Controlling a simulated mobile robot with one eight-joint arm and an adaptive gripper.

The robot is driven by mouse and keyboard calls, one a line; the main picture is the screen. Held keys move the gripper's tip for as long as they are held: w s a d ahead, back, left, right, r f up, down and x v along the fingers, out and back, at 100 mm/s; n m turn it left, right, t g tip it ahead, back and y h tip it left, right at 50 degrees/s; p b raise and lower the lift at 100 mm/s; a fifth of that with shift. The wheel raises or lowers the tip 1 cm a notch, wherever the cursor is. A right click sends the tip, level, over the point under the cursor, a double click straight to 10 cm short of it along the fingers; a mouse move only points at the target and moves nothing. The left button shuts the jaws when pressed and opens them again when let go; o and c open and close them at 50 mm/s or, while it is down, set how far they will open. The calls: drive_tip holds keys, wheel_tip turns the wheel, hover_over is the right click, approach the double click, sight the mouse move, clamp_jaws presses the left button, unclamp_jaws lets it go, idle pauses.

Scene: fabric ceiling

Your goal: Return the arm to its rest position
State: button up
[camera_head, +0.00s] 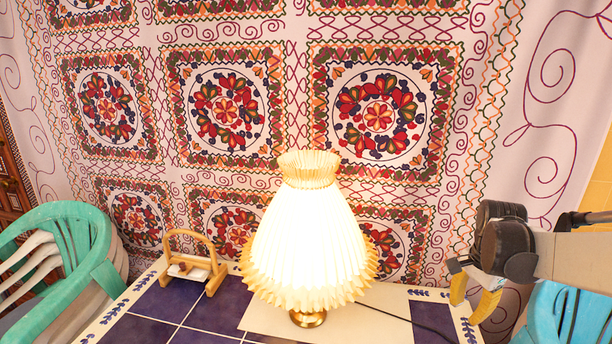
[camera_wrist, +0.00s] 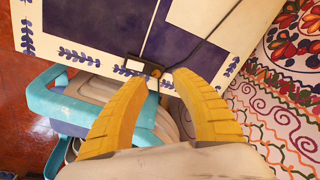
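My gripper (camera_head: 473,295) is at the lower right in the head view, in the air near the table's right end. Its two yellow fingers are apart, with nothing seen between them. In the wrist view my gripper (camera_wrist: 166,80) points toward the table edge, its fingertips spread and empty. My grey arm comes in from the right edge of the head view.
A lit pleated lamp (camera_head: 310,240) stands on the tiled table (camera_head: 215,315), beside a small wooden stand (camera_head: 193,262). A dark cable meets a small black box (camera_wrist: 143,68) at the table edge. Green chairs (camera_head: 65,250) stand left, a blue chair (camera_head: 570,315) right. Patterned fabric hangs behind.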

drive_tip(key=s+a+r+n+t, duration=0.2)
drive_tip(key=s+a+n, duration=0.5)
drive_tip(key=a, duration=0.3)
drive_tip(key=s+a+r+n+t, duration=0.3)
drive_tip(key=s+a+n, duration=0.4)
drive_tip(key=s+a, duration=0.2)
drive_tip(key=shift+s+a+r+t, duration=0.15)
drive_tip(key=shift+a+r+t, duration=0.15)
drive_tip(key=shift+a, duration=0.45)
